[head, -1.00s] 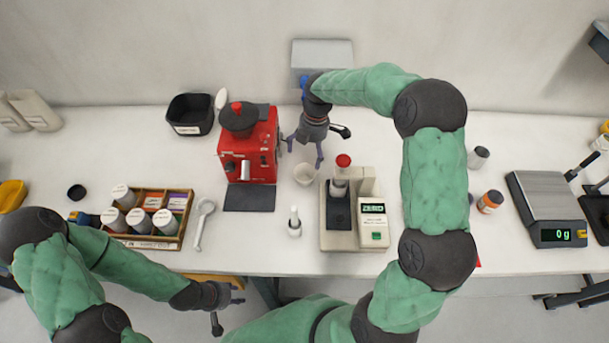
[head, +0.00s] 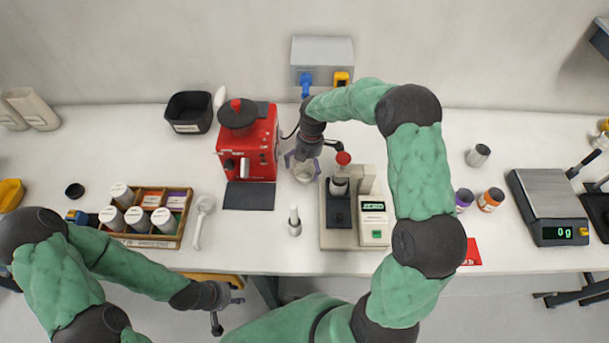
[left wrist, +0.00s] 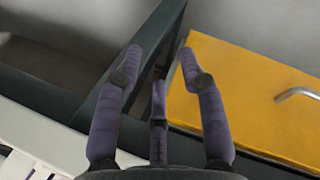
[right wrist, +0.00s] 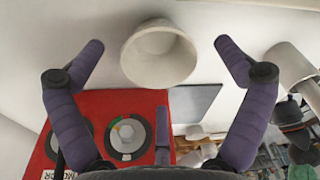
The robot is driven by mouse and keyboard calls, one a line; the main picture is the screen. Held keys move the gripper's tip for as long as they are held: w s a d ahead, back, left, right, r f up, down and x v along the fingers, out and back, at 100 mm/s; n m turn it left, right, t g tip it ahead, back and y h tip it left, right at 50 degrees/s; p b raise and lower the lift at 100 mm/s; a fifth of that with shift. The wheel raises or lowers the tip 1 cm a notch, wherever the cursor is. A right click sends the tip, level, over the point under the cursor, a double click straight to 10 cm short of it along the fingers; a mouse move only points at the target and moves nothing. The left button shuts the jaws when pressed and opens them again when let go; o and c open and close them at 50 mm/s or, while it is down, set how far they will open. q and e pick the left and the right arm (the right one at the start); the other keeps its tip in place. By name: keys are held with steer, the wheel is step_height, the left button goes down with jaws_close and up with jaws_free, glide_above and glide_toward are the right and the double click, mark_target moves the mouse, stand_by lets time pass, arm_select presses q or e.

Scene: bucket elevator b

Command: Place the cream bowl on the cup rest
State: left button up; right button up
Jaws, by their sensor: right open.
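The cream bowl (head: 304,174) stands on the white bench, just right of the red machine (head: 247,150). My right gripper (head: 302,162) is at the bowl, its open fingers on either side of it in the head view. In the right wrist view the bowl (right wrist: 158,68) lies between and ahead of the spread fingers (right wrist: 158,52), which show no grip on it. A flat dark plate (head: 249,196) in front of the red machine looks like the cup rest; it also shows in the right wrist view (right wrist: 192,106). My left gripper (left wrist: 162,52) is open and empty, low by the bench front.
Right of the bowl stands a beige device (head: 352,236) with a red-topped part. A white bottle (head: 294,224) stands in front. A spoon (head: 202,222) and wooden tray (head: 150,243) lie left of the plate. The plate's top looks clear.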

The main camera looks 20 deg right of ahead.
mark_target(305, 174)
step_height(305, 174, down, 2)
steer(key=shift+f, duration=0.25)
steer(key=shift+a, duration=0.1)
steer(key=shift+c, duration=0.3)
steer(key=c, duration=1.3)
